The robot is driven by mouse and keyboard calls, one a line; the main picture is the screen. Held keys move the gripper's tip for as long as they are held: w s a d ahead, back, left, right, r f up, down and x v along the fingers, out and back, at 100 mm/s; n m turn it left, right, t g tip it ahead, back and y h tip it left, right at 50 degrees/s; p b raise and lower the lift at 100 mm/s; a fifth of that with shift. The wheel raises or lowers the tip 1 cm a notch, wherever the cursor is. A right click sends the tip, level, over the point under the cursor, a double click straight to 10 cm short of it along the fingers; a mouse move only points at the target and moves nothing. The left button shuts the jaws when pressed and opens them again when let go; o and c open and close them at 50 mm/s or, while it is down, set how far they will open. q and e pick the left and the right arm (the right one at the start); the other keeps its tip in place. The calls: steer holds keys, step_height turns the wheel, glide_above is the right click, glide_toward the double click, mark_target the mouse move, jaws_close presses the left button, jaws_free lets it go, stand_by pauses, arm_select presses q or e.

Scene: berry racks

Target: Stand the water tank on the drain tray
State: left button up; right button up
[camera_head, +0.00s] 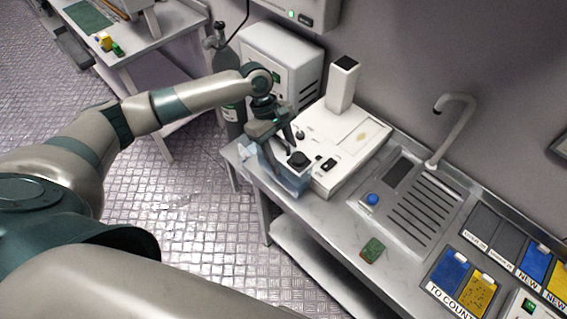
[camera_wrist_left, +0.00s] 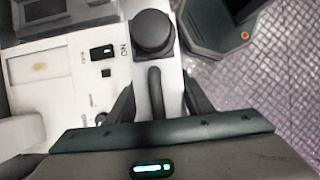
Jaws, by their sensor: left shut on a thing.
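The water tank (camera_head: 285,178) is a pale blue, see-through box with a black round cap, at the front left end of the white machine. My left gripper (camera_head: 268,140) is above it, shut on its handle. In the left wrist view the tank's dark handle (camera_wrist_left: 155,92) lies between the fingers (camera_wrist_left: 156,108), with the black cap beyond it. I cannot tell whether the tank is seated or slightly lifted. The slotted grey drain tray (camera_head: 424,212) is by the tap, to the right of the machine. My right gripper is not in view.
The white machine (camera_head: 343,138) with a tall column stands beside the tank. A blue knob-like thing (camera_head: 372,199) sits at the tray's left side. The curved tap (camera_head: 455,130) rises behind the tray. Blue and yellow packs lie farther right.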

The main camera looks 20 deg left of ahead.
arm_select(q)
steer(key=shift+f+p, duration=0.35)
steer(key=shift+f, duration=1.5)
steer(key=o, duration=1.6)
steer(key=shift+f, duration=0.15)
steer(key=shift+o, duration=0.2)
steer(key=shift+s, duration=0.1)
